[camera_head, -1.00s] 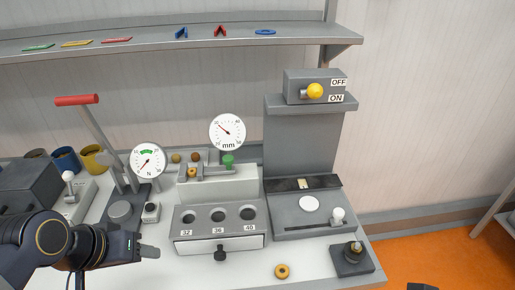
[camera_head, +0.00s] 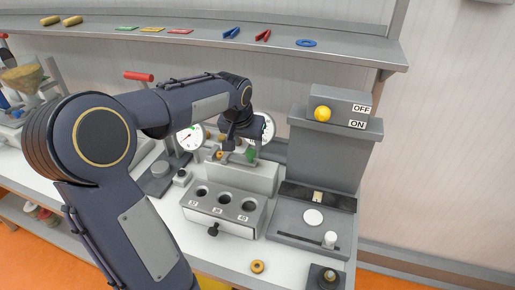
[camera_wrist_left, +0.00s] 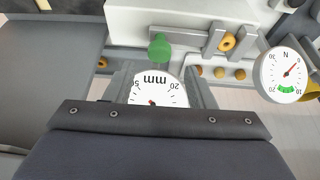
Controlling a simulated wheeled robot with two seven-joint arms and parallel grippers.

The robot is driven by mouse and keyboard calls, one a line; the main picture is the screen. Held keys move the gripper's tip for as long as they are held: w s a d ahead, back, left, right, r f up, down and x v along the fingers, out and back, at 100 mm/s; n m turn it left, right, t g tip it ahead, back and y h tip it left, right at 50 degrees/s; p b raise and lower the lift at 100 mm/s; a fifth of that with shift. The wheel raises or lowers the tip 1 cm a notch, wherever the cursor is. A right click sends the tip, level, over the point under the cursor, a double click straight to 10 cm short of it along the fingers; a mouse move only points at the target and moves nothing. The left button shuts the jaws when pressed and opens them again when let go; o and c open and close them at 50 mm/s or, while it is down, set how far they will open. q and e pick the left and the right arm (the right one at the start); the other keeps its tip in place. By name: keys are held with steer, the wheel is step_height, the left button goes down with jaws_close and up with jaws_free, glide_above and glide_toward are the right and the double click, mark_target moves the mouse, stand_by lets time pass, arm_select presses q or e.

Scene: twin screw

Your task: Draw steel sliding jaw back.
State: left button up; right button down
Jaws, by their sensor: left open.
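The measuring fixture has a round mm dial (camera_wrist_left: 158,88), a green knob (camera_wrist_left: 159,48) and steel jaws (camera_wrist_left: 213,40) on a rail. The green knob also shows in the head view (camera_head: 251,155). A brass ring (camera_wrist_left: 227,42) sits at the jaws and looks to be between them; it also shows in the head view (camera_head: 220,155). My left gripper (camera_head: 243,143) points down over the fixture, partly covering the mm dial. In the left wrist view its fingers are apart, with the green knob just beyond them and nothing held. My right gripper is out of view.
The grey block with several holes (camera_head: 222,203) stands in front of the fixture. A press with a yellow knob (camera_head: 322,114) is to the right. An N dial (camera_head: 189,138) and red-handled lever (camera_head: 138,77) are to the left. Another brass ring (camera_head: 257,267) lies on the table front.

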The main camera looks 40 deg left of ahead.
mark_target(251, 151)
arm_select(q)
steer(key=x, duration=0.5)
steer(key=shift+f+p, duration=0.15)
steer(key=shift+p, duration=0.15)
